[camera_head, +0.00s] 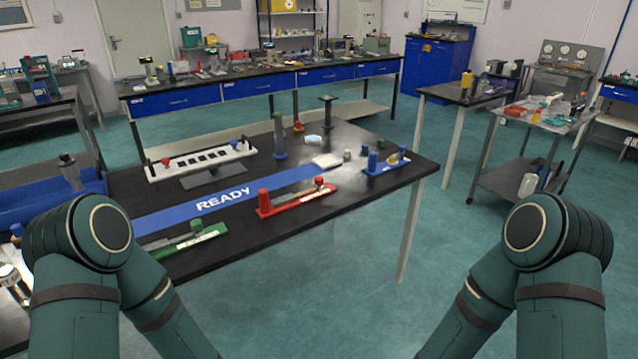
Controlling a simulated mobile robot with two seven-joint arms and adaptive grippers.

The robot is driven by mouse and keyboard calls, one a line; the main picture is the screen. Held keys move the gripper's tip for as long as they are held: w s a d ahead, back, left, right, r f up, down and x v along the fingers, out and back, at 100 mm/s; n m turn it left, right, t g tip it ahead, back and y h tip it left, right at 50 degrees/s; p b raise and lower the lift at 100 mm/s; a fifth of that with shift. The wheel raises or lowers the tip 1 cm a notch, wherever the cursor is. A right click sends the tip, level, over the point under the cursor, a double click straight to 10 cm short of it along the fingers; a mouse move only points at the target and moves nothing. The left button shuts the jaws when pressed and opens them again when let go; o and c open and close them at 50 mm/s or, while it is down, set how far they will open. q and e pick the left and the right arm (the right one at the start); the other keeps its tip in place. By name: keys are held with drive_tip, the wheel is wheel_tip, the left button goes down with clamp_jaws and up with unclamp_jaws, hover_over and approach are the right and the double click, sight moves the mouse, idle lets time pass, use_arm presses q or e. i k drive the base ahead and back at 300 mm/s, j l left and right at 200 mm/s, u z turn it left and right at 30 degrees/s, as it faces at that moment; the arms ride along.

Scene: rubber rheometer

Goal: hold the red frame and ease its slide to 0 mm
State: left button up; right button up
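The red frame (297,198) lies on the black table, at the front edge of the blue READY strip. It is a long low red piece with a scale along its front side. An upright red post stands at its left end, and a red knob (319,182) sits near its right end. I cannot read the slide's position on the scale at this size. My two green arms come in at the lower left and lower right, both apart from the frame. Neither gripper shows in the head view.
A green frame (184,242) lies nearer on the left and a blue one (386,164) on the right. A white rack (202,158) stands behind the blue READY strip (225,198). Grey posts stand farther back. Open floor lies right of the table.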

sight(318, 185)
drive_tip(key=i+l+u, duration=0.1)
drive_tip(key=u, duration=0.45)
drive_tip(key=i+l+u, duration=0.35)
drive_tip(key=l, duration=0.2)
drive_tip(key=l+u, duration=0.2)
drive_tip(key=i+l, duration=0.1)
drive_tip(key=l, duration=0.25)
drive_tip(key=i+l+u, duration=0.1)
drive_tip(key=l, duration=0.25)
drive_tip(key=i+l, duration=0.15)
drive_tip(key=l, duration=0.2)
